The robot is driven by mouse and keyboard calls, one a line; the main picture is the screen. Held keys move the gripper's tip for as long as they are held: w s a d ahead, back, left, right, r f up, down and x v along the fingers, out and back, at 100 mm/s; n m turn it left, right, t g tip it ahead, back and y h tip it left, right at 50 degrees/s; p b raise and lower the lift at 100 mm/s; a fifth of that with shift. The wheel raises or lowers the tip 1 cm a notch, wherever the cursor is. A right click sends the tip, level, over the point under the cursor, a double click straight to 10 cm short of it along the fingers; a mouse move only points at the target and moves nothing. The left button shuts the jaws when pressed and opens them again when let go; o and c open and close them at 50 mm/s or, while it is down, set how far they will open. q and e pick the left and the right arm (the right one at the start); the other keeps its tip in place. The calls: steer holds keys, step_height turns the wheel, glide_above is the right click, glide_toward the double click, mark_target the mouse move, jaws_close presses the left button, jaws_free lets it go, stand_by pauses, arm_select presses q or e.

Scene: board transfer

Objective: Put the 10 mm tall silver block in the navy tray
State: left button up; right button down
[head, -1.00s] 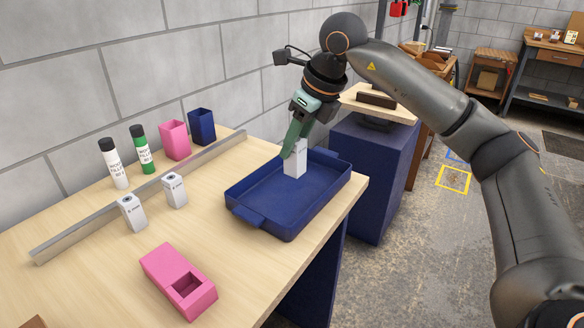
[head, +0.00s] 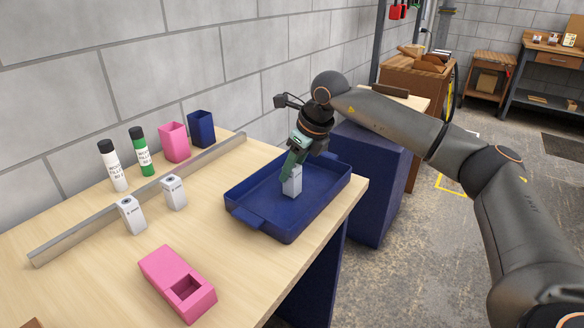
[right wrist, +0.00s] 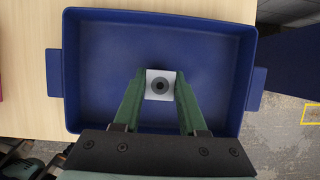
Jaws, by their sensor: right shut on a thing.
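The silver block (head: 292,183) is a pale upright block inside the navy tray (head: 264,222). My right gripper (head: 295,168) is shut on the block's upper part, with its green fingers on two sides. In the right wrist view the block's top (right wrist: 161,84) shows a dark round mark, between the fingertips and over the floor of the tray (right wrist: 100,60). I cannot tell whether the block's foot touches the tray floor. Two similar pale blocks, one (head: 131,215) and another (head: 174,192), stand on the table left of the tray. My left gripper is not in view.
A grey rail (head: 140,196) runs along the back of the table. Behind it stand a white bottle (head: 113,168), a green bottle (head: 141,152), a pink bin (head: 174,142) and a navy bin (head: 201,127). A pink holder (head: 176,283) with a square hole lies in front.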

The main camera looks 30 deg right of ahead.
steer(key=shift+f, duration=0.15)
steer(key=shift+c, duration=2.3)
jaws_free()
steer(key=shift+r, duration=0.35)
steer(key=p+v, duration=0.1)
steer(key=v, duration=1)
steer(key=shift+r, duration=0.35)
steer(key=shift+s, duration=0.15)
